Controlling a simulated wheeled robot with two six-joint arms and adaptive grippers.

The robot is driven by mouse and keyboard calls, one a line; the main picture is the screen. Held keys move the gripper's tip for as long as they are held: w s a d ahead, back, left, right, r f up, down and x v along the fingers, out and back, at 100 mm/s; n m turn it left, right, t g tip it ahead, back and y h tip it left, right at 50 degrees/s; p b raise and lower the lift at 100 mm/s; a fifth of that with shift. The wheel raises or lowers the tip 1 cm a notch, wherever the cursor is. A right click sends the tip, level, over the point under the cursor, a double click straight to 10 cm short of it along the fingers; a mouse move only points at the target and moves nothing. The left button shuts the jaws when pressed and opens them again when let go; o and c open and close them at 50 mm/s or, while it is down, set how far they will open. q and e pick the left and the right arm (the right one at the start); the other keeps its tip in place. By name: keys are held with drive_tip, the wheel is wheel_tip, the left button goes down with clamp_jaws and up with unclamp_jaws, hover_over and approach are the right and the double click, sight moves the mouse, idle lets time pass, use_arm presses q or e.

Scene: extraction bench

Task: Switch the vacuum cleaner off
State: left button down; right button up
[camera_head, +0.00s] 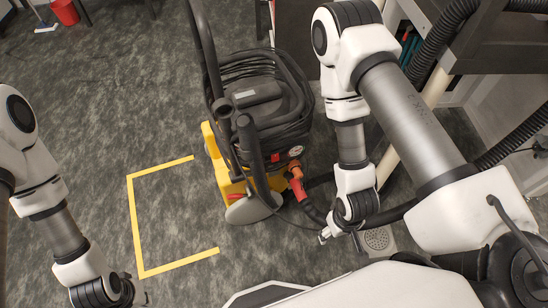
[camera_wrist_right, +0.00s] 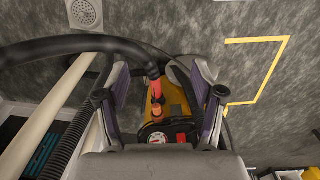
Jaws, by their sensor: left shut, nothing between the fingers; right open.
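The yellow and black vacuum cleaner (camera_head: 258,95) stands upright on the floor at the middle of the head view. A red switch (camera_head: 275,157) is on its front panel, beside a round gauge (camera_head: 295,151). In the right wrist view the red switch (camera_wrist_right: 182,138) and gauge (camera_wrist_right: 157,138) show low in the picture. My right gripper (camera_head: 328,235) is open and empty, in front of the vacuum and apart from it. In the wrist view its fingers (camera_wrist_right: 161,88) frame the vacuum's front. My left gripper (camera_head: 140,290) is shut and empty at the lower left, away from the vacuum.
An orange hose coupling (camera_head: 296,183) and dark hose leave the vacuum's front near my right gripper. Yellow tape (camera_head: 135,225) marks the floor to the left. A floor drain (camera_head: 378,239) lies to the right. A red bucket (camera_head: 65,11) stands far back left. The left floor is clear.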

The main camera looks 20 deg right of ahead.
idle(0.3)
clamp_jaws()
idle(1.2)
